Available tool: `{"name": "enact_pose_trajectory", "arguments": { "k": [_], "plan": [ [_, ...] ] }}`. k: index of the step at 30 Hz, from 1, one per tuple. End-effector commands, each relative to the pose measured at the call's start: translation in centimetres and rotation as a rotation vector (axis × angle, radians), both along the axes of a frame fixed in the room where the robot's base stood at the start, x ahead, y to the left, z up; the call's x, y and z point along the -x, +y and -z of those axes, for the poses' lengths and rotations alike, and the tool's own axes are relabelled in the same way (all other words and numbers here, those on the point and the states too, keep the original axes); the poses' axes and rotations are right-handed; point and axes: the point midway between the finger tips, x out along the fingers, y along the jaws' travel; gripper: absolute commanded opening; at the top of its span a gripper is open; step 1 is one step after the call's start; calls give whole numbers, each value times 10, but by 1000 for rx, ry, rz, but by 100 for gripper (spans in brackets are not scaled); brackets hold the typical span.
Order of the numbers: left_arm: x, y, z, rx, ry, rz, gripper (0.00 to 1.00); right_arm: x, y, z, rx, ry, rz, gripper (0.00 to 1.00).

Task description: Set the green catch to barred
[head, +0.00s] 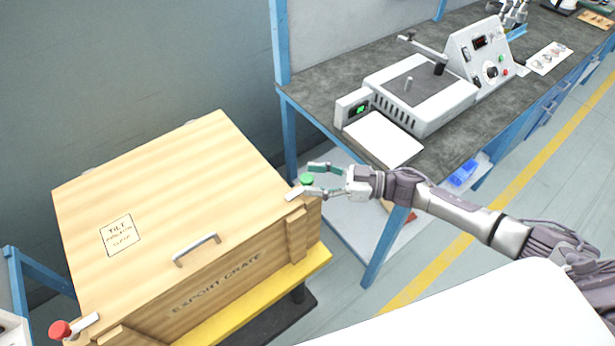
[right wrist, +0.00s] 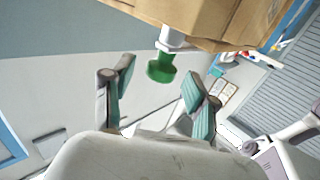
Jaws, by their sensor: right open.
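The green catch (head: 307,179) is a green knob on a short pale metal bar (head: 294,194) at the right corner of the wooden crate's top. In the right wrist view the green knob (right wrist: 161,68) hangs from its pale stem beside the crate wood. My right gripper (head: 318,181) is open, with one finger on each side of the knob in the head view. In the right wrist view the knob lies between and slightly beyond the fingertips (right wrist: 160,80); contact cannot be told. My left gripper is not in view.
The crate (head: 180,190) has a lid handle (head: 197,250) and a red knob (head: 60,330) at its near left corner. It rests on a yellow base (head: 315,262). A workbench (head: 340,88) with a white machine (head: 425,105) stands behind my right arm. Open floor lies to the right.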

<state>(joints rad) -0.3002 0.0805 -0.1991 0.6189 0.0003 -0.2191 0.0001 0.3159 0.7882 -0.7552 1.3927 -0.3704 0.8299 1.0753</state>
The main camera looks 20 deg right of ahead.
Motion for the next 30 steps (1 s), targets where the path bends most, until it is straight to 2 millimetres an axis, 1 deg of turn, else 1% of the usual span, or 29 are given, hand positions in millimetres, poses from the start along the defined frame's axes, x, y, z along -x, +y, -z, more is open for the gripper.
{"name": "enact_pose_trajectory", "arguments": {
  "k": [1, 6, 9, 13, 18, 30],
  "plan": [
    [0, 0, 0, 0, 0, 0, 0, 5, -11, 1, 4, 4, 3, 58],
    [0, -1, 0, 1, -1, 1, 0, 20, -46, 1, 4, 3, 2, 58],
    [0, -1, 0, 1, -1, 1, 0, 28, -63, 1, 4, 2, 2, 58],
    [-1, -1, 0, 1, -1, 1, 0, 36, -80, 1, 1, 2, 1, 58],
    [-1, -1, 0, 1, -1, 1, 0, 40, -89, 0, 0, -1, 0, 58],
    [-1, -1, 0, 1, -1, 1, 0, 40, -90, 0, 0, -1, 0, 58]
  ]
}}
